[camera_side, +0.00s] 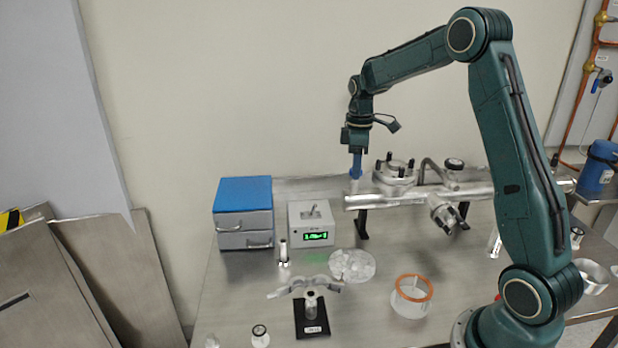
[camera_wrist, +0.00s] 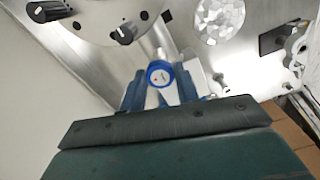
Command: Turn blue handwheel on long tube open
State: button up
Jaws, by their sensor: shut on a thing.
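The blue handwheel (camera_wrist: 160,74) shows in the wrist view as a round knob with a pale centre, between the blue fingers of my gripper (camera_wrist: 159,84). My gripper is shut on it. In the side view my gripper (camera_side: 356,168) points straight down over the left end of the long metal tube (camera_side: 412,199). There the handwheel cannot be told apart from the blue fingers. A pale stem shows just below the fingers, above the tube. The handwheel's turned angle cannot be told.
A round flange with black knobs (camera_side: 395,170) stands close to the right of my gripper. A blue-topped drawer box (camera_side: 244,210) and a grey display unit (camera_side: 313,226) stand to the left. Goggles (camera_side: 305,286), a glass dish (camera_side: 352,265) and an orange-rimmed vessel (camera_side: 411,297) occupy the front.

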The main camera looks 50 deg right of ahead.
jog(key=shift+r+n, duration=0.1)
jog(key=shift+n, duration=0.4)
jog(key=o, duration=1)
notch_tip(320, 180, up, 14)
jog(key=shift+f, duration=0.15)
dwell(0.5)
